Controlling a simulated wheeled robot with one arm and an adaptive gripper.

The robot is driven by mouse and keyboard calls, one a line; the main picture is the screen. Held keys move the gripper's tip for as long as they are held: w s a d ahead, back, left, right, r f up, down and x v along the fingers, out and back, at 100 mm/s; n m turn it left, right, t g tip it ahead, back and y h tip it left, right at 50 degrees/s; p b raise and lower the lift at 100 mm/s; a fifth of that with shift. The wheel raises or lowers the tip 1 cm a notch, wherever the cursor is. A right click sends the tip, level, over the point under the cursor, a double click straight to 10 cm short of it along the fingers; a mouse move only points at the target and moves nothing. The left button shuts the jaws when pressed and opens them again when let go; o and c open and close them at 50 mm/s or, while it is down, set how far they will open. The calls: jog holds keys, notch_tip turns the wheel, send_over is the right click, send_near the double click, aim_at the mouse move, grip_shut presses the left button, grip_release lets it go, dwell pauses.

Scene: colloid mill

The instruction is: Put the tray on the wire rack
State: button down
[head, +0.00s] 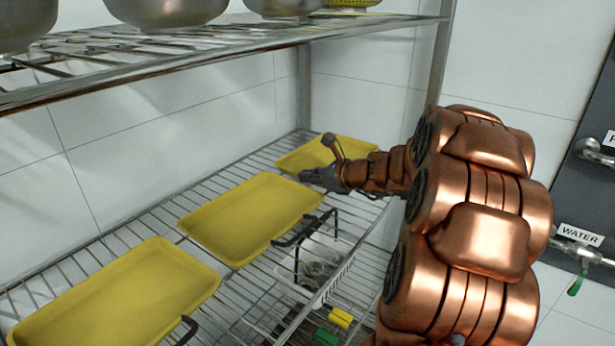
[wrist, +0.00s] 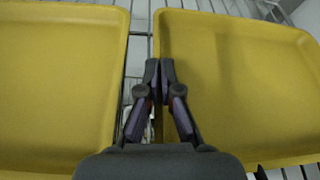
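Three yellow trays lie in a row on the lower wire shelf of the wire rack (head: 152,222): a near tray (head: 120,300), a middle tray (head: 250,215) and a far tray (head: 318,152). My gripper (head: 308,176) is at the near edge of the far tray. In the wrist view, the far tray (wrist: 240,85) is on the right and the middle tray (wrist: 55,85) on the left. The fingertips (wrist: 159,68) are close together with the far tray's rim between them. The far tray looks flat on the shelf; my arm hides part of it.
An upper shelf (head: 200,62) holds metal bowls (head: 170,10) above the trays. A dark panel with pipes (head: 580,180) is at the right.

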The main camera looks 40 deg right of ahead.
jog(key=shift+f, duration=0.1)
jog(key=c, duration=1.3)
grip_release()
jog(key=shift+s+r, duration=0.15)
jog(key=shift+r, duration=0.05)
jog(key=b+v, duration=0.1)
jog(key=v, duration=1)
jog(key=shift+s+d+r, duration=0.1)
jog(key=shift+s+d, duration=0.1)
jog(key=shift+s, duration=0.1)
